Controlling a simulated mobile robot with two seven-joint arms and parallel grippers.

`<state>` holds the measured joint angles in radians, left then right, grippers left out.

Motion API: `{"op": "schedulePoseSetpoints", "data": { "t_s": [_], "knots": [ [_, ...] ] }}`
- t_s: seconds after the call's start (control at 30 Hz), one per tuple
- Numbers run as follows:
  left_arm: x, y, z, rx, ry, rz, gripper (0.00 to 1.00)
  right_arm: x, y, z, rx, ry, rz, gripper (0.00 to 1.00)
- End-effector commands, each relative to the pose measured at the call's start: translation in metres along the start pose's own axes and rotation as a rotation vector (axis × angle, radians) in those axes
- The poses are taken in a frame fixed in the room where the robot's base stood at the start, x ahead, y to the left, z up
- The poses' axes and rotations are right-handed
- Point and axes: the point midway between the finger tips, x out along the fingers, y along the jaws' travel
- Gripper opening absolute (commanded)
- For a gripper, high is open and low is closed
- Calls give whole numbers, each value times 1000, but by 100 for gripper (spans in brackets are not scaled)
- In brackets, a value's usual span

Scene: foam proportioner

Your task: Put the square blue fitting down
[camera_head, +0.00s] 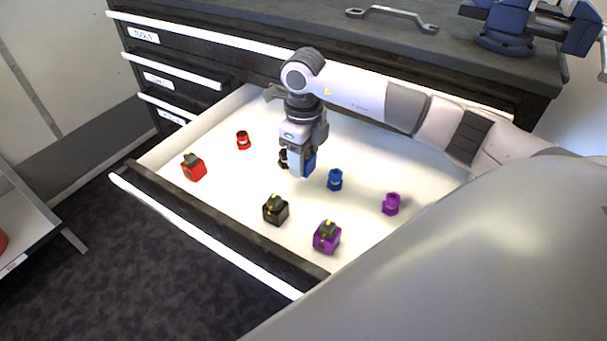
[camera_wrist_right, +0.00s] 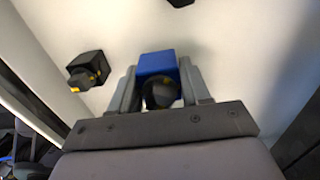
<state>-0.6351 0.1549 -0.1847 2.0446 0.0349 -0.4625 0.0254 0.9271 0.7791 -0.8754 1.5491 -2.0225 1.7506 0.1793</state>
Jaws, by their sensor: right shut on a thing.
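The square blue fitting (camera_head: 309,161) is a blue cube with a dark round top, between the fingers of my right gripper (camera_head: 300,165). In the right wrist view the fitting (camera_wrist_right: 157,66) sits between the two fingers of the right gripper (camera_wrist_right: 160,88), its dark top toward the camera. The gripper is shut on it and points down inside the open drawer (camera_head: 350,138). I cannot tell whether the fitting touches the drawer floor. My left gripper is not in view.
Square fittings in red (camera_head: 194,167), black (camera_head: 275,209) and purple (camera_head: 326,237) stand along the drawer's front side. Round fittings in red (camera_head: 243,140), blue (camera_head: 335,179) and purple (camera_head: 391,203) stand farther back. A dark round fitting (camera_head: 283,158) is partly hidden behind the gripper. White floor shows between them.

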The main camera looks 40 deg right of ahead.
Motion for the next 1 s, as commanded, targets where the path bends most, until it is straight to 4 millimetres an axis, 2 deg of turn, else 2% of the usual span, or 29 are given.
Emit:
{"op": "schedulePoseSetpoints", "data": {
  "t_s": [0.17, 0.37, 0.77, 0.8, 0.83, 0.87, 1.0],
  "knots": [
    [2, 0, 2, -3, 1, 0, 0, 14, 0, 0, 0, 0, 0, 7],
    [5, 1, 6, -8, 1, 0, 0, 43, 0, 0, 1, 1, 0, 7],
    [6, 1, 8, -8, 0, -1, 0, 49, 0, 0, 0, -2, -1, 7],
    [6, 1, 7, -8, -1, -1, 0, 48, 0, 0, 0, -1, -1, 60],
    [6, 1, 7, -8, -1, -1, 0, 48, 0, 0, 0, 0, -1, 70],
    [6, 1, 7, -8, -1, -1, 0, 48, 0, 0, 0, 0, -1, 72],
    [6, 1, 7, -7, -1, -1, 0, 48, 0, 0, 0, 0, -1, 72]
  ]
}}
